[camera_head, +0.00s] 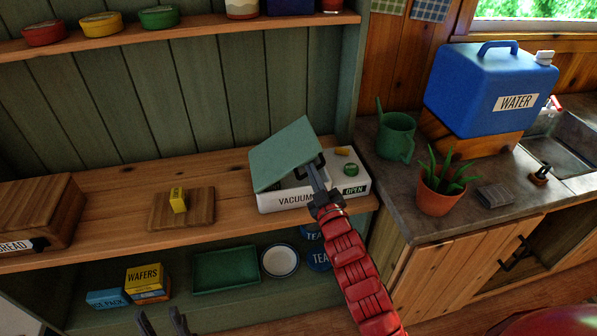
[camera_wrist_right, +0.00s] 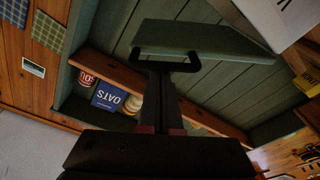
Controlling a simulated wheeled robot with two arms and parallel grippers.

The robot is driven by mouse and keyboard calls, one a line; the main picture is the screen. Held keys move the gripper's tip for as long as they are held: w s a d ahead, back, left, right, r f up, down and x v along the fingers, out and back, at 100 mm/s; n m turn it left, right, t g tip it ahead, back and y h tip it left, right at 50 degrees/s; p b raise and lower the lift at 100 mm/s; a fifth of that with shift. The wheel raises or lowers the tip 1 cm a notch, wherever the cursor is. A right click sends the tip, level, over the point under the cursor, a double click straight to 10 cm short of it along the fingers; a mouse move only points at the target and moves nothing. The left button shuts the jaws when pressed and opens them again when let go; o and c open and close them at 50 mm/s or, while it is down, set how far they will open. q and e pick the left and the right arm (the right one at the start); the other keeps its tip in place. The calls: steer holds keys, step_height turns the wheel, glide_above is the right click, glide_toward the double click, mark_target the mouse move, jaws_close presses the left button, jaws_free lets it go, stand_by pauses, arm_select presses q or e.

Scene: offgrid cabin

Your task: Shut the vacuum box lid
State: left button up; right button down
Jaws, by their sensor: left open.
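The white vacuum box (camera_head: 283,203) stands on the wooden counter, with a VACUUM label on its front. Its green lid (camera_head: 285,152) is raised and tilted up over the box, so the box is open. The lid (camera_wrist_right: 200,36) also shows in the right wrist view, with its dark loop handle (camera_wrist_right: 192,66). My right gripper (camera_head: 314,170), on the red arm, reaches to the lid's front edge. In the wrist view its fingers are close together on the handle bar. My left gripper (camera_head: 162,318) is open and empty at the bottom edge, well away from the box.
A green knob (camera_head: 351,170) and an OPEN display (camera_head: 355,190) are on the box's right part. A cutting board (camera_head: 160,211) with a yellow block lies to the left. A watering can (camera_head: 396,136) and potted plant (camera_head: 438,200) stand to the right.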

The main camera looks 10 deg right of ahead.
steer(key=d+f+m+h+b, duration=0.1)
steer(key=d+f+m+b, duration=0.2)
steer(key=f+m+b, duration=0.2)
step_height(320, 180, down, 4)
steer(key=shift+d+f+m, duration=0.1)
steer(key=shift+d+m, duration=0.2)
steer(key=shift+m, duration=0.8)
